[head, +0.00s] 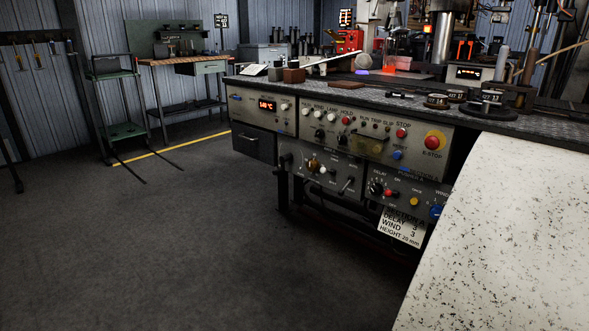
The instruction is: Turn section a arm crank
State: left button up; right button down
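The control bench carries an upper panel (345,131) and two lower panels. The lower middle panel (300,160) has a brass-coloured knob (313,163), a white knob (323,170) and a small dark lever-like handle (346,185). The lower right panel (398,180) has a black dial (376,188), a red button (389,193), a yellow button (414,202) and a blue knob (436,211). A hanging white tag (402,228) shows delay 3, wind 3 and height 25 mm. I cannot tell which control is the section A arm crank. Neither gripper is in view.
A large speckled pale surface (510,230) covers the lower right and hides the bench's right end. The red-and-yellow emergency stop (434,142) is on the upper panel. Open dark floor (150,240) lies left of the bench. A green stand (122,130) stands at the back left.

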aim_at(287, 157)
jog(key=i+j+z, duration=0.15)
jog(key=z, duration=0.3)
jog(key=i+j+z, duration=0.15)
jog(key=j+z, duration=0.15)
jog(key=z, duration=0.15)
